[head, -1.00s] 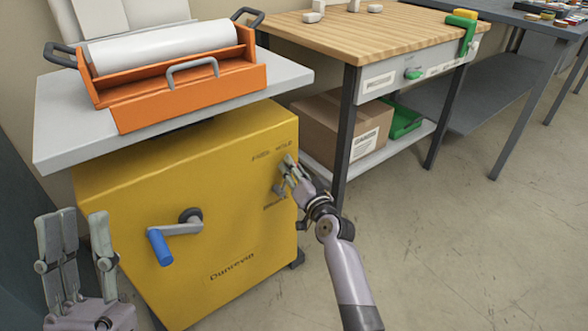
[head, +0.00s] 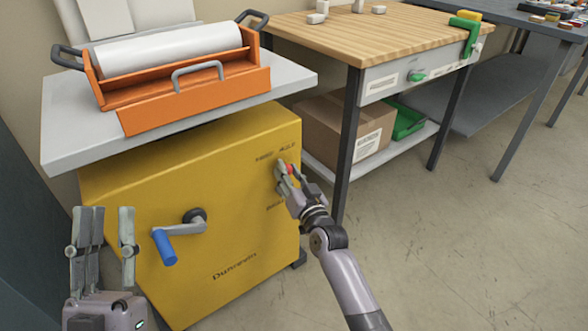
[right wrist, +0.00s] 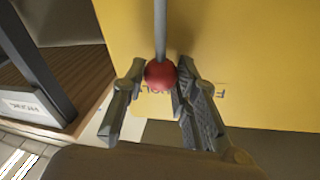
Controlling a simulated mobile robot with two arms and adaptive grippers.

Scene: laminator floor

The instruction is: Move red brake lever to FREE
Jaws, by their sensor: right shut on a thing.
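The red brake lever shows its red ball knob (head: 291,169) at the right side of the yellow machine's front (head: 240,210). In the right wrist view the red knob (right wrist: 160,74) sits between my fingers, with its grey rod running up. My right gripper (head: 285,170) is shut on the knob, close to the printed labels. The upper label (head: 275,155) is just above the fingers and the lower label (head: 274,206) is below them; both are too small to read surely. The lever's pivot is hidden. My left gripper (head: 108,212) is open and empty, at lower left.
A grey crank with a blue handle (head: 164,247) sticks out left of the lever. An orange holder with a white roll (head: 195,85) stands on the grey top (head: 75,135). A wooden-topped bench (head: 330,39) stands close on the right. The floor (head: 440,250) at right is clear.

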